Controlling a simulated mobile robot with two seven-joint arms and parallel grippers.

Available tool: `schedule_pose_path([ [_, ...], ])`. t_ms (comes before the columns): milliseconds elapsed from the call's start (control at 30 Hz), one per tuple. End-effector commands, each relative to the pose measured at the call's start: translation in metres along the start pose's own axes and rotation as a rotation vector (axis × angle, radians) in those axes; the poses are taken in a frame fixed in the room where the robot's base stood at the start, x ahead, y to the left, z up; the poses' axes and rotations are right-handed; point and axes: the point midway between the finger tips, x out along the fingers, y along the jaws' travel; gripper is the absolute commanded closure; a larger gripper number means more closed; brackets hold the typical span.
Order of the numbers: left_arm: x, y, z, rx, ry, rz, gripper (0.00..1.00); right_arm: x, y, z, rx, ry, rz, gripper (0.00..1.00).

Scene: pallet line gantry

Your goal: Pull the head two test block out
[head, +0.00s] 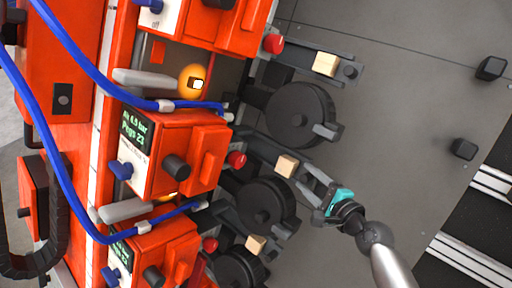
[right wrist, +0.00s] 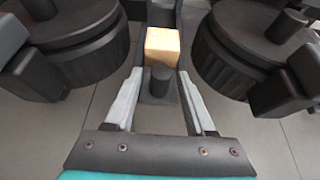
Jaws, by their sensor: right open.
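The middle wooden test block (head: 287,166) sits on a dark arm that juts out from the middle orange head (head: 170,150). My right gripper (head: 309,184) is open beside this arm's outer end, with its teal body to the lower right of the block. In the right wrist view the light wooden block (right wrist: 163,47) stands straight ahead, at or just beyond the fingertips (right wrist: 158,76). A short dark post (right wrist: 160,81) on the arm stands between the two grey fingers. The fingers do not grip the block. My left gripper is not in view.
Other wooden blocks sit on the upper arm (head: 325,64) and lower arm (head: 256,243). Black round reels (head: 300,114) flank the middle arm, and a second reel (head: 262,205) is close. Blue hoses (head: 75,65) cross the orange heads. The grey floor to the right is mostly free.

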Motion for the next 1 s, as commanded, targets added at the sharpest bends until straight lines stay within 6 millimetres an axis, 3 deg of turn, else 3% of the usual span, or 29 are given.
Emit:
schedule_pose_path([
  [267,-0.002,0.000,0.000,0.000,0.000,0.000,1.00,-0.007,0.000,0.000,0.000,0.000,0.000,0.45],
  [1000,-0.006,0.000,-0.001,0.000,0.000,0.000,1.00,-0.067,0.000,0.000,-0.001,0.001,0.000,0.45],
])
